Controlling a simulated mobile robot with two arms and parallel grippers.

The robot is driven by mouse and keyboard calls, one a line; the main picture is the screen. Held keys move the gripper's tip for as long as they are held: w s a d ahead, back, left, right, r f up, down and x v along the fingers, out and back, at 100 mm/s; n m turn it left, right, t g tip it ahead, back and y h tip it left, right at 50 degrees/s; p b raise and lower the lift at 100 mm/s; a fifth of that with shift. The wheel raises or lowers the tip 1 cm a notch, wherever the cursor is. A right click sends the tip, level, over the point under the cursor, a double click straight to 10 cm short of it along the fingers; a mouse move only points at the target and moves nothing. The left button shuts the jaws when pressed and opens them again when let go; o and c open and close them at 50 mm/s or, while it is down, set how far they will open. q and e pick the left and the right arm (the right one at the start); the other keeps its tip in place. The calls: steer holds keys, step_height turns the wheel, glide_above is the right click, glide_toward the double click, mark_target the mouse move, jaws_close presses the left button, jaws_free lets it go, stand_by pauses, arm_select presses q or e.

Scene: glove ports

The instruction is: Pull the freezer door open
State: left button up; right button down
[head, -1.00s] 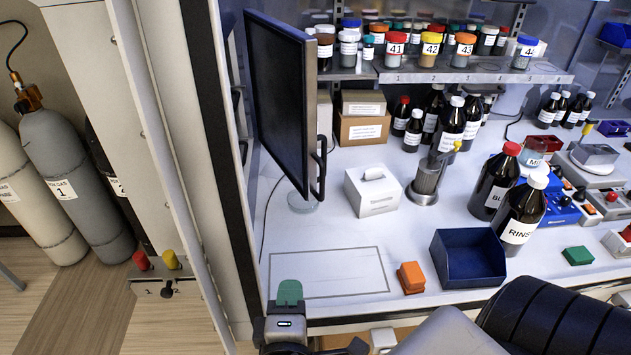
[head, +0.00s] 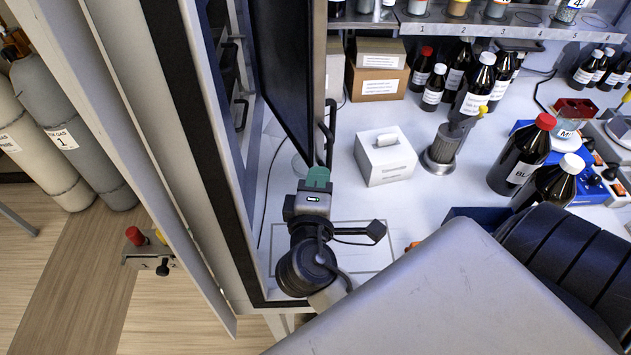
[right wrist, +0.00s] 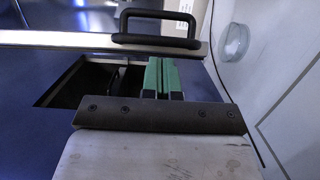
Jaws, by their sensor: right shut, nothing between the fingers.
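A tall dark panel with a grey edge, which looks like the freezer door (head: 285,75), stands at upper left of the bench in the head view. A black bar handle (head: 329,142) sits on its right side. The handle also shows across the top of the right wrist view (right wrist: 157,41). My right gripper (head: 318,178) has green fingertips pressed together, with nothing between them. It is just below the handle in the head view; in the right wrist view its tips (right wrist: 161,76) point at the handle with a small gap. My left gripper is out of view.
A white box (head: 385,165), a metal cylinder (head: 442,150) and dark bottles (head: 520,155) stand right of the handle. A shelf (head: 470,27) runs above. A pale frame post (head: 190,150) rises close on the left. The bench between handle and white box is mostly clear.

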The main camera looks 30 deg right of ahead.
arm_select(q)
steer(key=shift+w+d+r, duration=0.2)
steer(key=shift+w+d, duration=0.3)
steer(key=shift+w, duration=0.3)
arm_select(e)
steer(key=shift+x, duration=1.1)
steer(key=shift+d, duration=0.1)
